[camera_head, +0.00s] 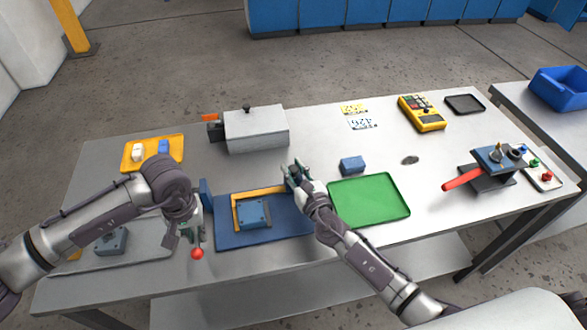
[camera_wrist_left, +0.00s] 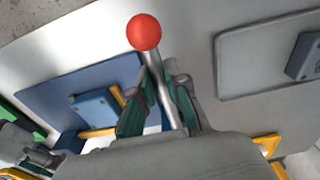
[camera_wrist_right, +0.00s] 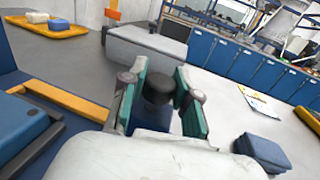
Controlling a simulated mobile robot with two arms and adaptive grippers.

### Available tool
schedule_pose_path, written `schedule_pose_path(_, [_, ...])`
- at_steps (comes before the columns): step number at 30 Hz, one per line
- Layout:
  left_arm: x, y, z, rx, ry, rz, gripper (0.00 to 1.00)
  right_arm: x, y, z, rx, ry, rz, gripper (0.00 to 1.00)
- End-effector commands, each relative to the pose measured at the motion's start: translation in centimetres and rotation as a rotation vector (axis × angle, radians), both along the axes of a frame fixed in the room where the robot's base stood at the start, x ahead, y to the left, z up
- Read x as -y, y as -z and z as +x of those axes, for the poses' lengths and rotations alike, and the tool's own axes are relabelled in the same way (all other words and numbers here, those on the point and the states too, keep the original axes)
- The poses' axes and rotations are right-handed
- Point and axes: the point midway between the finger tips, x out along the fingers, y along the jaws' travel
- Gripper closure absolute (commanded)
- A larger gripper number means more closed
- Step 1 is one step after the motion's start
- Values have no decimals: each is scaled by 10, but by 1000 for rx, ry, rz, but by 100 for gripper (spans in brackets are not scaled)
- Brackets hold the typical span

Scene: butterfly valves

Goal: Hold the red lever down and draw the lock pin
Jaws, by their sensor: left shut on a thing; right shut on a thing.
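The fixture is a blue plate (camera_head: 230,236) with a yellow frame (camera_head: 238,214) around a blue-grey block (camera_head: 254,212) and an upright at each side. At its left, the lever shows as a steel rod (camera_wrist_left: 160,75) with a red ball knob (camera_head: 197,254), low near the table's front edge. My left gripper (camera_head: 190,232) is shut on the rod; the red knob (camera_wrist_left: 144,32) sticks out past its fingertips. My right gripper (camera_head: 291,170) is at the right upright, shut on a black knob (camera_wrist_right: 158,88) between its fingers, apparently the lock pin's. The pin's shaft is hidden.
A green tray (camera_head: 370,200) and small blue block (camera_head: 352,164) are right of my right gripper. A grey box (camera_head: 256,130) and yellow tray (camera_head: 128,158) stand behind. A red-handled valve (camera_head: 463,180) is far right. A grey tray (camera_head: 145,258) lies under my left arm.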

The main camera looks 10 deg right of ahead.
Motion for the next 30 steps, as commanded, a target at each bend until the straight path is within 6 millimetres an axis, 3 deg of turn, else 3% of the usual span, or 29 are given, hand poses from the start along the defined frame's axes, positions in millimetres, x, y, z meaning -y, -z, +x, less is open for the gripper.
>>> schedule_pose_path(12, [2,2,-3,-8,4,-2,100,-5,-28,2,1,-2,12,100])
schedule_pose_path(25, [2,2,-3,-6,3,-3,100,-2,-34,1,10,-5,2,100])
schedule_pose_path(26, [2,2,-3,-6,3,-3,100,-2,-34,1,11,-5,2,66])
schedule_pose_path(30, [1,2,-2,-6,3,-2,100,-2,-32,1,7,-3,3,43])
